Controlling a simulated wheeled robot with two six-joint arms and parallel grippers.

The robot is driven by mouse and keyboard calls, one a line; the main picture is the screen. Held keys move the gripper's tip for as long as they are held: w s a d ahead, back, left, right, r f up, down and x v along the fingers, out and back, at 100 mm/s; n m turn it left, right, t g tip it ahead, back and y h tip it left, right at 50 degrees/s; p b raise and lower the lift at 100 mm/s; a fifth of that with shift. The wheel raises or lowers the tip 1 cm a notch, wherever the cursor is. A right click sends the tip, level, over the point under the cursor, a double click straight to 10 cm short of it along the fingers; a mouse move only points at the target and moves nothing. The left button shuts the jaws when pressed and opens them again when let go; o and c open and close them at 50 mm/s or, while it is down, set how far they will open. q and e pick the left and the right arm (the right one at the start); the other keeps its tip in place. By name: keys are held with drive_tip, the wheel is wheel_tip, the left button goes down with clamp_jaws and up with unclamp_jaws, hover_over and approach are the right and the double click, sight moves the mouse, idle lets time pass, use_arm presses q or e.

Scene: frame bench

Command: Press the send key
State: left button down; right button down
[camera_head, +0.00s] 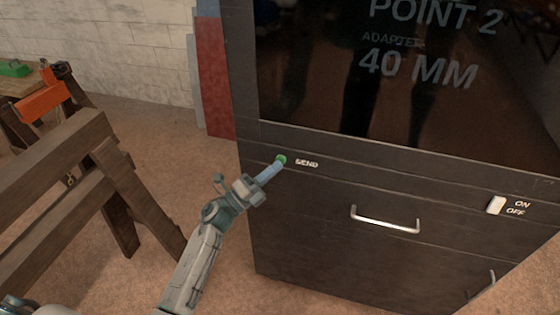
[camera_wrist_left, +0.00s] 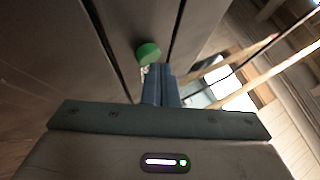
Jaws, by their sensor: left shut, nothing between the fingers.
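The green send key (camera_head: 281,159) is a small round button on the dark cabinet front, left of the white word SEND. My left gripper (camera_head: 274,168) is shut and empty, its blue fingertips at the key's lower edge in the head view. In the left wrist view the green key (camera_wrist_left: 148,53) shows just beyond the tips of the closed fingers (camera_wrist_left: 160,68). I cannot tell whether the fingertips touch it. My right gripper is not in view.
The dark cabinet (camera_head: 330,250) has a screen (camera_head: 400,90) above, a metal drawer handle (camera_head: 385,222) and a white on/off switch (camera_head: 496,205) at right. A wooden frame (camera_head: 60,170) stands at left. Open floor (camera_head: 170,130) lies between.

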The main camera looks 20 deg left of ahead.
use_arm(q)
drive_tip(key=shift+w, duration=0.4)
idle(0.3)
drive_tip(key=shift+s, duration=0.95)
drive_tip(key=shift+s+a+p, duration=0.1)
drive_tip(key=shift+s+p, duration=0.3)
drive_tip(key=shift+s, duration=2.05)
drive_tip(key=shift+f, duration=0.1)
